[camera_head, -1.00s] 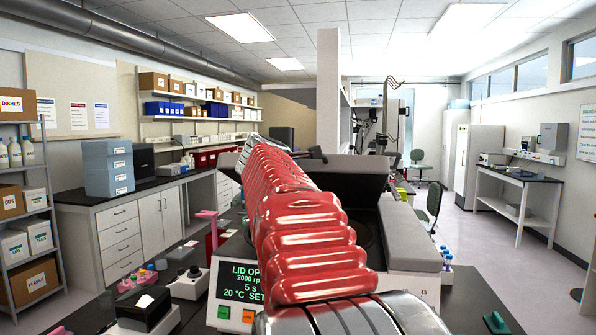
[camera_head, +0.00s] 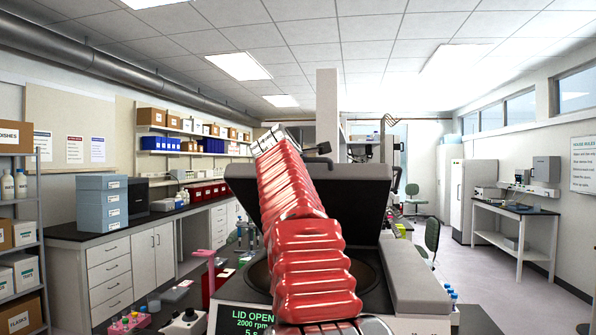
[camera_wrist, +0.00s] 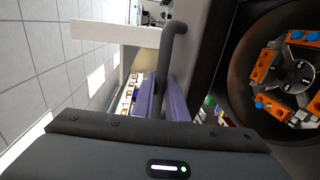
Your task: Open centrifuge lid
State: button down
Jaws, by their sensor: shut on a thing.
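The centrifuge (camera_head: 415,280) stands on the bench in front of me, its green display (camera_head: 246,322) reading LID OPEN. Its dark lid (camera_head: 355,205) is tilted up steeply behind the open bowl, partly hidden by my red arm. In the wrist view, my gripper (camera_wrist: 168,98) has its purple fingers closed around the end of the dark lid handle (camera_wrist: 178,40). In the head view, my arm hides the fingers. The rotor (camera_wrist: 297,75), with orange holders and blue caps, shows inside the bowl at the right of the wrist view.
A pink-and-red stand (camera_head: 207,275) and a small white device (camera_head: 187,322) are left of the centrifuge. Blue-capped tubes (camera_head: 453,297) stand close to its right side. A shelf rack (camera_head: 38,230) is at far left.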

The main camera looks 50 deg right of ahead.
jog(key=shift+w+d+r, duration=0.25)
jog(key=shift+d+r, duration=0.35)
jog(key=shift+r, duration=0.25)
jog(key=c, duration=2)
grip_release()
jog(key=shift+r, duration=0.1)
jog(key=shift+c, duration=0.2)
jog(key=shift+a, duration=0.15)
jog(key=shift+a, duration=0.1)
jog(key=v, duration=1.3)
jog(key=shift+s+a, duration=0.15)
jog(key=shift+s, duration=0.15)
jog(key=shift+r, duration=0.1)
jog(key=shift+c, duration=0.2)
